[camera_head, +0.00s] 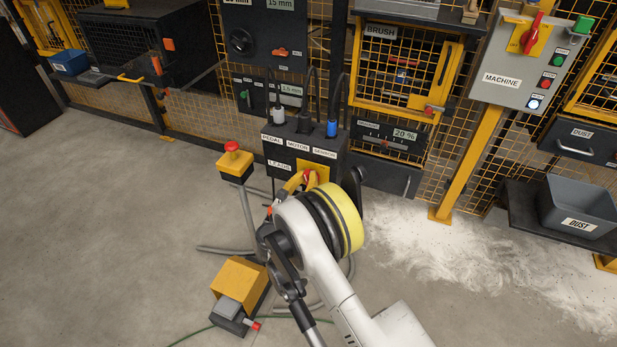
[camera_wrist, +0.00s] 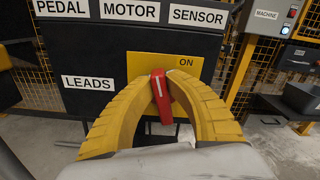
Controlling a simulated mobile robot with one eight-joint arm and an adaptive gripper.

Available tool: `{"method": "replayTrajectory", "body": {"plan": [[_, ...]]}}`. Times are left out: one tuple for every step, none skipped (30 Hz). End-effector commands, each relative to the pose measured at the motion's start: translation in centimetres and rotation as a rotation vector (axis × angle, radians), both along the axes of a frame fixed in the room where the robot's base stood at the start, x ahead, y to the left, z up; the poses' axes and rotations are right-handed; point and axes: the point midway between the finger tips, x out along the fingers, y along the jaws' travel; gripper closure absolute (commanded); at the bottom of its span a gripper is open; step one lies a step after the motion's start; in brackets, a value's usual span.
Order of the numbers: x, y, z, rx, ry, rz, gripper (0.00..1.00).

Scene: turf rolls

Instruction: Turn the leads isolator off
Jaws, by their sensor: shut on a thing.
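The leads isolator is a red handle (camera_wrist: 161,97) on a yellow plate (camera_wrist: 187,67) printed ON at its upper right. It is on the front of a dark box marked LEADS, below the labels PEDAL, MOTOR and SENSOR. The handle stands near upright in the wrist view, its top tilted slightly left. My gripper (camera_wrist: 160,82) has its two yellow ribbed fingers closed around the handle from both sides. In the head view the handle (camera_head: 310,177) is partly hidden by my gripper (camera_head: 303,181). Any OFF mark is hidden.
Three plugs with cables stand on the dark box (camera_head: 279,152). A yellow box with a red button (camera_head: 233,162) stands on a post to its left. A yellow pedal unit (camera_head: 238,282) is on the floor. The grey MACHINE panel (camera_head: 512,85) has another red handle. Open floor lies left.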

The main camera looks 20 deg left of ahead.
Motion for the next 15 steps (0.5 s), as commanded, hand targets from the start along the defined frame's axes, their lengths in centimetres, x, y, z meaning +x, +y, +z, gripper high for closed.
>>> {"method": "replayTrajectory", "body": {"plan": [[0.06, 0.10, 0.01, -0.043, 0.002, 0.000, 1.00], [0.06, 0.15, 0.00, -0.072, 0.005, 0.000, 1.00], [0.07, 0.22, -0.03, -0.109, 0.008, 0.000, 1.00], [0.07, 0.28, -0.06, -0.138, 0.010, 0.000, 1.00], [0.08, 0.33, -0.07, -0.167, 0.012, 0.000, 1.00], [0.08, 0.40, -0.11, -0.204, 0.015, 0.000, 1.00], [0.09, 0.44, -0.14, -0.233, 0.017, 0.000, 1.00], [0.09, 0.50, -0.17, -0.261, 0.020, 0.000, 1.00], [0.08, 0.57, -0.21, -0.299, 0.023, 0.000, 1.00], [0.09, 0.61, -0.25, -0.328, 0.025, 0.000, 1.00], [0.09, 0.65, -0.29, -0.356, 0.027, 0.000, 1.00], [0.10, 0.72, -0.34, -0.394, 0.030, 0.000, 1.00], [0.10, 0.76, -0.37, -0.423, 0.032, 0.000, 1.00], [0.10, 0.81, -0.42, -0.451, 0.034, 0.000, 1.00], [0.11, 0.86, -0.47, -0.489, 0.037, 0.000, 1.00]]}}
